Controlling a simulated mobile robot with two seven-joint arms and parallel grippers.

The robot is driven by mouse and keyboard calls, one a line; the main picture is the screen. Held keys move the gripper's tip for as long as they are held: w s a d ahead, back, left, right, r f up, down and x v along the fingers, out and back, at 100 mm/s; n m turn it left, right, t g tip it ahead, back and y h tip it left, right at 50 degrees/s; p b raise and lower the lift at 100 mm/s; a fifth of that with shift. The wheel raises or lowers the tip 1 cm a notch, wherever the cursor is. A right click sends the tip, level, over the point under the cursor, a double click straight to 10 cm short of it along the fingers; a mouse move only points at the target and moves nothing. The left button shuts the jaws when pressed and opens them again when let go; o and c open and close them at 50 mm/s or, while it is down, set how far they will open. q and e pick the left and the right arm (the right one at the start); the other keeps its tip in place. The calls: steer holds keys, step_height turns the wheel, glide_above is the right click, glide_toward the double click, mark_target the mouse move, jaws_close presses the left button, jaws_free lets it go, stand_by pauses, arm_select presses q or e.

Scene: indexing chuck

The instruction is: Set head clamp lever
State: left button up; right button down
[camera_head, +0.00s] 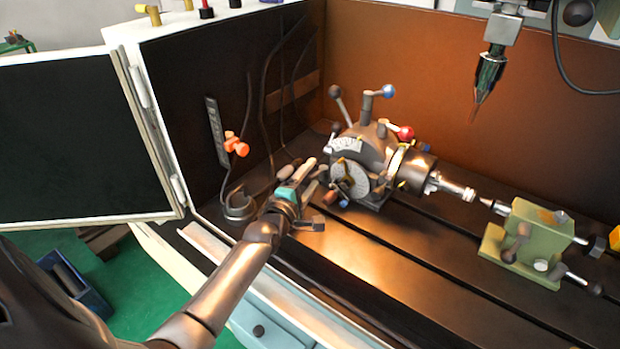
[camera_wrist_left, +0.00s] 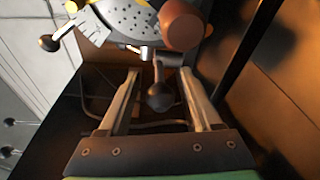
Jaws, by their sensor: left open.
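The dividing head with its chuck (camera_head: 412,168) stands on the slotted machine bed. It carries several levers: one with a black knob (camera_head: 335,92), one with a blue knob (camera_head: 388,91) and one with a red knob (camera_head: 405,132). I cannot tell which of them is the head clamp lever. My left gripper (camera_head: 311,177) is open at the left side of the head, beside its graduated dial (camera_head: 350,179). In the left wrist view a dark ball-ended lever (camera_wrist_left: 160,97) lies between the open fingers (camera_wrist_left: 160,76), with no visible contact. A reddish-brown knob (camera_wrist_left: 183,25) is just beyond the fingertips.
A green tailstock (camera_head: 528,240) stands at the right on the bed. A pointed spindle tool (camera_head: 488,75) hangs above. An orange-knobbed fitting (camera_head: 236,145) and cables are on the left wall. The front bed (camera_head: 400,290) is clear. The cabinet door (camera_head: 80,135) is open.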

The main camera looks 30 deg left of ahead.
arm_select(q)
steer(key=shift+c, duration=0.2)
jaws_close()
stand_by(0.3)
stand_by(0.8)
